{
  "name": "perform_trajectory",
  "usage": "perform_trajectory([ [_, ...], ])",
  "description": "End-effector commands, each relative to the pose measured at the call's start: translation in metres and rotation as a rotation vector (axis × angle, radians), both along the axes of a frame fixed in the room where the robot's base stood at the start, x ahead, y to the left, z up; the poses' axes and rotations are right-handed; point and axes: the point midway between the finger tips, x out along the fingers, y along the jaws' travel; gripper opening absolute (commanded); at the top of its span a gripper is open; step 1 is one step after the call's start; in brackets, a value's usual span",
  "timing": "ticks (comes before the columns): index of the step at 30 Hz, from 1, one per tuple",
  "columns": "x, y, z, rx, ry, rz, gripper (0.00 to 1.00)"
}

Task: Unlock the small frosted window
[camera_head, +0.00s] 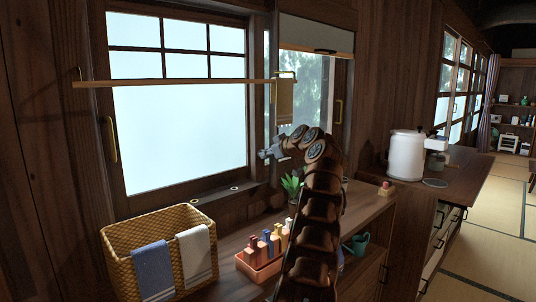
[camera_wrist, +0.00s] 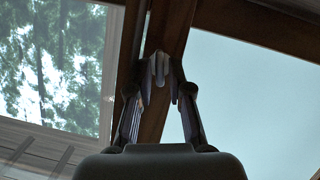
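The frosted window (camera_head: 180,125) fills the left of the head view, with one large milky pane below several small panes in a dark wooden frame. It also shows as a pale pane at the right of the wrist view (camera_wrist: 260,90). My gripper (camera_head: 267,154) is at the dark upright post beside this window's right edge. In the wrist view, my gripper's fingers (camera_wrist: 161,72) come close together over the post (camera_wrist: 172,28). Small pale pieces show between the tips; I cannot tell whether they are finger pads or part of a lock. No lock is clearly visible.
A wooden rail (camera_head: 180,83) crosses the window, with a cloth (camera_head: 285,98) at its right end. Below stand a wicker basket (camera_head: 130,235), an orange tray (camera_head: 258,268) of bottles and a plant (camera_head: 292,184). A clear window (camera_head: 310,85) is to the right.

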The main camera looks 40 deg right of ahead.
Motion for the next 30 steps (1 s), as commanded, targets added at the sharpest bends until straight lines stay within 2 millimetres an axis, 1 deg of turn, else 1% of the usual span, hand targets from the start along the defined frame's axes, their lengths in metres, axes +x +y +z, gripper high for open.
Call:
perform_trajectory([
  [8,-0.001,0.000,0.002,-0.001,-0.001,0.000,0.20],
  [13,-0.006,0.002,0.006,-0.005,-0.003,0.000,0.20],
  [23,-0.027,0.005,0.013,0.000,-0.004,0.002,0.20],
  [30,-0.055,0.008,0.024,-0.003,-0.004,0.001,0.20],
])
